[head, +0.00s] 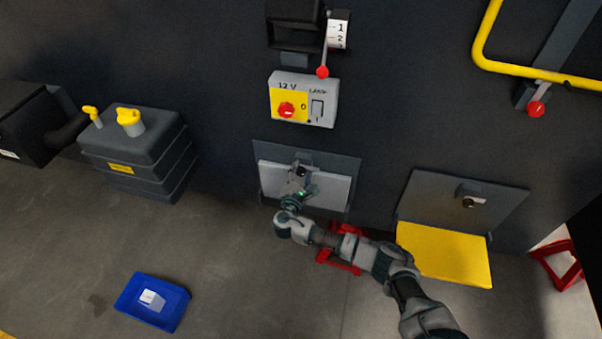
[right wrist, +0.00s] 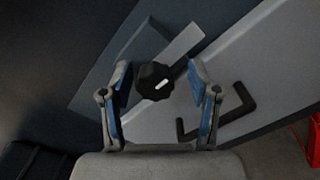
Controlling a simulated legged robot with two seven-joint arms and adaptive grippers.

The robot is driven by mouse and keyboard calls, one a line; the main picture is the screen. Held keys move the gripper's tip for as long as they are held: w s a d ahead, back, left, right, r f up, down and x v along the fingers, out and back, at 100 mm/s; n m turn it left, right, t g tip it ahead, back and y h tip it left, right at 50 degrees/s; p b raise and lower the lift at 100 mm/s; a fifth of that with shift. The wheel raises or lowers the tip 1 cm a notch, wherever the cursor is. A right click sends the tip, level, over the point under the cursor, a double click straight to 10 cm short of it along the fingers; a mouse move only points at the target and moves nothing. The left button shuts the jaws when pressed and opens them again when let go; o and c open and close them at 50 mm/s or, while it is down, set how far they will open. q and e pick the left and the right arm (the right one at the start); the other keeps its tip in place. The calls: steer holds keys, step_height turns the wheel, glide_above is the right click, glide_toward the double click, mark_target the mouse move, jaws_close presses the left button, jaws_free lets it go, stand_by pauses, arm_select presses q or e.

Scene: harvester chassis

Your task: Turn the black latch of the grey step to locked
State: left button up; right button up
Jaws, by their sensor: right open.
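The grey step (head: 335,187) is a pale panel standing folded up against the dark wall, under the switch box. Its black latch is a round knob (right wrist: 150,78) with a white mark that runs slantwise in the right wrist view. The light grey panel (right wrist: 245,65) shows there too, with a black bent handle (right wrist: 240,105) right of the knob. My right gripper (head: 300,177) is in front of the grey step's upper part. Its blue-padded fingers (right wrist: 159,70) are open, one on each side of the knob, with visible gaps. My left gripper is out of view.
A yellow step (head: 445,252) is folded down at the right, with its own dark latch (head: 468,202). The switch box (head: 303,98) with a red knob is above the grey step. A red stand (head: 340,262) is below; a blue bin (head: 152,302) lies on the floor.

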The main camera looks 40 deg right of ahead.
steer(key=shift+a+r, duration=0.1)
steer(key=shift+a, duration=0.25)
steer(key=c, duration=1.2)
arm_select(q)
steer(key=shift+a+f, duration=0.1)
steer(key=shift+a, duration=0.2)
arm_select(e)
steer(key=shift+o, duration=0.2)
